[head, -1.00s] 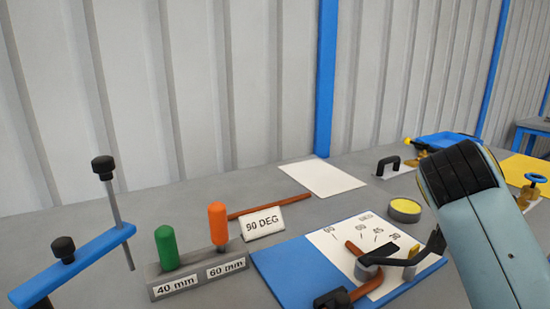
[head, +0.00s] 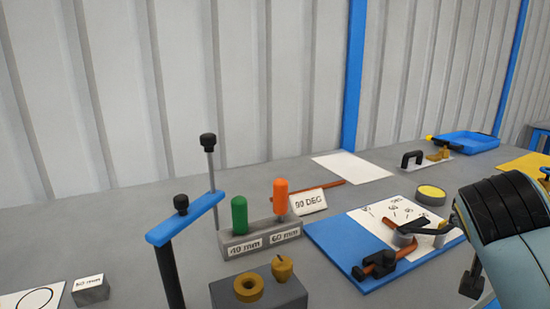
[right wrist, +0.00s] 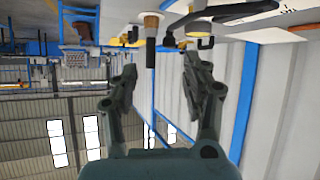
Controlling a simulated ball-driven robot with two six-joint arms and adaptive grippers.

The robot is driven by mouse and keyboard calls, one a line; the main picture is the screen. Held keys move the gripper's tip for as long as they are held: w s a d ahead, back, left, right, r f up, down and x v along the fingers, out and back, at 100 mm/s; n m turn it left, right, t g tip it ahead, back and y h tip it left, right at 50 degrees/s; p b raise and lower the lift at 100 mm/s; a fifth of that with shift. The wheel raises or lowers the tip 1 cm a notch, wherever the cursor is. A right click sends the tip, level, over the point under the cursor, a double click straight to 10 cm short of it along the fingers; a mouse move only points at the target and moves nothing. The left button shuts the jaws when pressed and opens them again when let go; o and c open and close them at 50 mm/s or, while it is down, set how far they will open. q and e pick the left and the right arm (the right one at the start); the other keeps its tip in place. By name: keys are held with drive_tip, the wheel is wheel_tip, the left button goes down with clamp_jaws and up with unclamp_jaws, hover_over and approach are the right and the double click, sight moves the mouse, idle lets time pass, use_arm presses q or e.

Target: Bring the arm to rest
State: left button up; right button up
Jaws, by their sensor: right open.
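My right arm (head: 505,215) comes in at the lower right of the head view, its dark joint beside the blue bending board. My right gripper (right wrist: 160,75) shows in the right wrist view with its two fingers spread apart and nothing held between them. That view looks upside down, with the bench along the top and the hall's windows low. In the head view I cannot make out the right fingertips clearly. My left gripper is not in view.
The blue board (head: 345,255) with its angle sheet lies left of my right arm. A yellow-topped tin (head: 430,194) stands behind it. A grey block (head: 262,228) holds green and orange handles. A blue clamp stand (head: 185,219) rises at left. A blue tray (head: 465,143) lies far right.

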drive_tip(key=s+a+f+n+g+y, duration=0.2)
drive_tip(key=s+a+f+n, duration=0.15)
drive_tip(key=s, duration=0.55)
drive_tip(key=s+a+f+n+g+y, duration=0.25)
drive_tip(key=s+f, duration=0.25)
drive_tip(key=s, duration=0.3)
drive_tip(key=s+a+f+n+g+y, duration=0.1)
drive_tip(key=s+a+f+n+y, duration=0.25)
drive_tip(key=s, duration=0.55)
drive_tip(key=s+d+f+m+g, duration=0.1)
drive_tip(key=d+f, duration=0.1)
drive_tip(key=f, duration=1.1)
drive_tip(key=s+d+f, duration=0.2)
drive_tip(key=f, duration=1.2)
drive_tip(key=s+f+g, duration=0.1)
drive_tip(key=s+f, duration=1.4)
drive_tip(key=s, duration=0.2)
drive_tip(key=shift+s+d+h, duration=0.2)
drive_tip(key=shift+d+h, duration=0.1)
